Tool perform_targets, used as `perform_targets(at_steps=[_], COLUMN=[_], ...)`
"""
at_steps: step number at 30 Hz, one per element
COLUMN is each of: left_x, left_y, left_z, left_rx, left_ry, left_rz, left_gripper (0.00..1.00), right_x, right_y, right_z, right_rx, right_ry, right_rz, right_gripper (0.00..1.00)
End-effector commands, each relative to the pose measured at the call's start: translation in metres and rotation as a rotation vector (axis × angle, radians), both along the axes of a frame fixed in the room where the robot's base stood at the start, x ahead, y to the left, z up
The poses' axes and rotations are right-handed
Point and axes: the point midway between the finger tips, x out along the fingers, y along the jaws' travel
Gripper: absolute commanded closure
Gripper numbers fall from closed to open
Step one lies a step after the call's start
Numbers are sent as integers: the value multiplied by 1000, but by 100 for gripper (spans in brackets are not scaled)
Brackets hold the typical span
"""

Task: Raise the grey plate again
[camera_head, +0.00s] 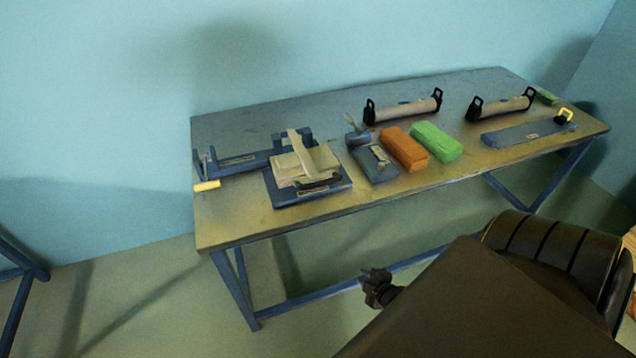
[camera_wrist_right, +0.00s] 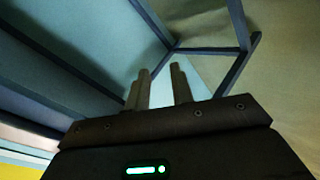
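A pale grey-beige plate (camera_head: 320,158) lies low over a dark blue base (camera_head: 285,196) at the front left of the table. A pale bar runs across its top and a dark handle shows at its front edge. I cannot tell whether the plate touches the base. My right gripper (camera_head: 378,288) is below and in front of the table edge, well apart from the plate. In the right wrist view its two fingers (camera_wrist_right: 160,85) stand apart with nothing between them. My left gripper is not in view.
The table (camera_head: 230,225) also bears a blue device with a yellow handle (camera_head: 207,186), a small blue stand (camera_head: 372,162), an orange block (camera_head: 404,149), a green block (camera_head: 436,142), two rolls (camera_head: 403,109) in black-ended holders and a blue board (camera_head: 520,132). The front right tabletop is clear.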

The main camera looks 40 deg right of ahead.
Motion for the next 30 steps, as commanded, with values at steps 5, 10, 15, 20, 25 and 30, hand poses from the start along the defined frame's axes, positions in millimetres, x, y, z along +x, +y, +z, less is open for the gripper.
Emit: perform_targets(at_steps=[5,10,15,20,25,30], left_x=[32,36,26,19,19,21], left_y=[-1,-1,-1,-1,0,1], left_z=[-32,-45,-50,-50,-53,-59], left_rx=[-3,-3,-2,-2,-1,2], left_ry=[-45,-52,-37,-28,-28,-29], left_rz=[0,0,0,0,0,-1], left_gripper=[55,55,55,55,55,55], right_x=[71,84,81,80,92,121], right_y=[-4,18,33,35,36,38], right_z=[152,262,314,324,325,328], right_rx=[-311,-513,-604,-619,-618,-620], right_ry=[-360,-593,-701,-720,-722,-724], right_rz=[227,338,379,384,382,383], right_gripper=[77,77,77,77,77,77])
